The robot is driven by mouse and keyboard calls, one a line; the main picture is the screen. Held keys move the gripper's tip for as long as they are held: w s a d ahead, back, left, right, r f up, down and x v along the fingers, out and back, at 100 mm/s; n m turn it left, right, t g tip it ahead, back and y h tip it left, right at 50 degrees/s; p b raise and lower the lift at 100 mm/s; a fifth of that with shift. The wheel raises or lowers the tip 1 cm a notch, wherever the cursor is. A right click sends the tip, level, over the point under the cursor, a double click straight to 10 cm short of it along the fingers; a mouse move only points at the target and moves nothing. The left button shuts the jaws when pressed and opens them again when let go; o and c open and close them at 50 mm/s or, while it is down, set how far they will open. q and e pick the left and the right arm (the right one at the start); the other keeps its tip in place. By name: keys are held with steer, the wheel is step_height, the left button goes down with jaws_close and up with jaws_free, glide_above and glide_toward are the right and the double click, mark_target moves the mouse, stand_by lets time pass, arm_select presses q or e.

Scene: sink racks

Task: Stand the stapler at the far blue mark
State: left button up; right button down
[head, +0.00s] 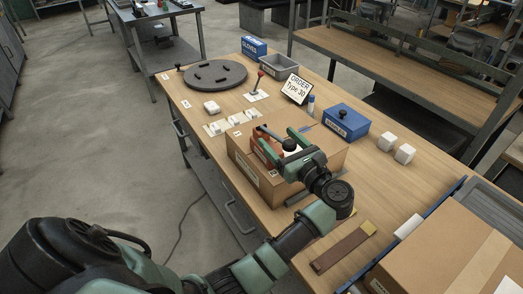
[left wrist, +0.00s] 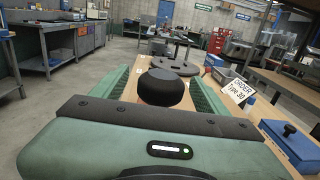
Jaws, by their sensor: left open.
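A red-orange object (head: 263,148) with a dark top sits at the cardboard box (head: 245,165) in the middle of the table. It may be the stapler, but my gripper hides much of it. My left gripper (head: 285,148) is open over the box, its green fingers apart. In the left wrist view a round black knob (left wrist: 168,88) on a reddish body shows between the open fingers; I cannot tell whether they touch it. My right gripper is not in view.
A blue staples box (head: 345,122), white cubes (head: 403,154) and an order sign (head: 296,88) stand to the right. A grey disc (head: 215,75), a grey bin (head: 278,66) and a red-knobbed lever (head: 258,86) are farther back. A large carton (head: 440,250) fills the near right.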

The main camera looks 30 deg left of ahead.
mark_target(279, 154)
arm_select(q)
step_height(279, 154, down, 5)
steer(key=b, duration=0.4)
steer(key=p+x, duration=0.1)
steer(key=x, duration=0.1)
steer(key=p+x, duration=0.1)
steer(key=x, duration=0.1)
steer(key=p+x, duration=0.1)
steer(key=x, duration=0.2)
steer(key=shift+s+f, duration=0.1)
steer(key=shift+f, duration=0.15)
steer(key=shift+a+f, duration=0.15)
steer(key=shift+a, duration=0.2)
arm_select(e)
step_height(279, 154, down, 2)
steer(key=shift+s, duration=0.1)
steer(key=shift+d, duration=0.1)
arm_select(q)
jaws_close()
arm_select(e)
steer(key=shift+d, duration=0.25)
